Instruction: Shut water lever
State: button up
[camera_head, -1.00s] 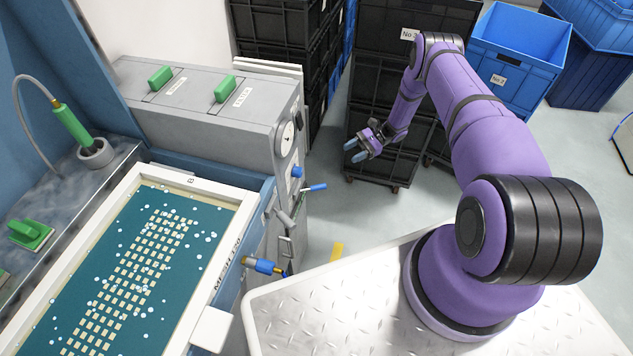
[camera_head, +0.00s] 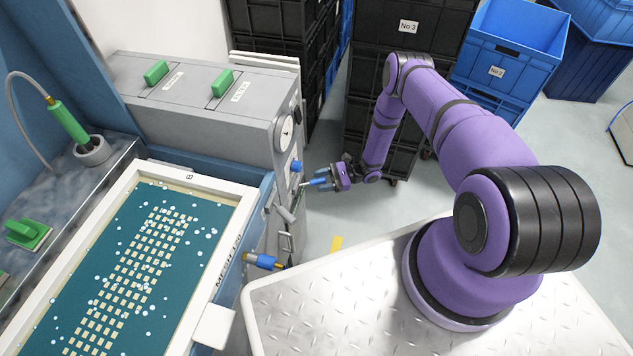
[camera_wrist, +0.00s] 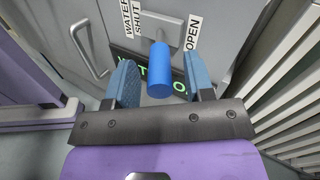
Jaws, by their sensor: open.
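The water lever has a blue cylindrical grip (camera_wrist: 159,72) on a thin stem from the grey machine panel. In the wrist view it sits between the WATER SHUT label (camera_wrist: 132,22) on the left and the OPEN label (camera_wrist: 192,33) on the right. My gripper (camera_wrist: 162,80) is open, with one blue finger on each side of the grip. Gaps show on both sides, and I see no clear contact. In the head view my gripper (camera_head: 318,181) is at the machine's right side, where its fingers partly hide the lever.
A blue knob (camera_head: 296,166) and a gauge (camera_head: 286,133) are just above the lever. A brass and blue fitting (camera_head: 264,261) sticks out lower down. Black crates (camera_head: 365,110) stand behind my arm. A metal handle (camera_wrist: 88,48) is on the panel's left.

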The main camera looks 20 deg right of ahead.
jog(key=shift+a, duration=0.95)
grip_shut()
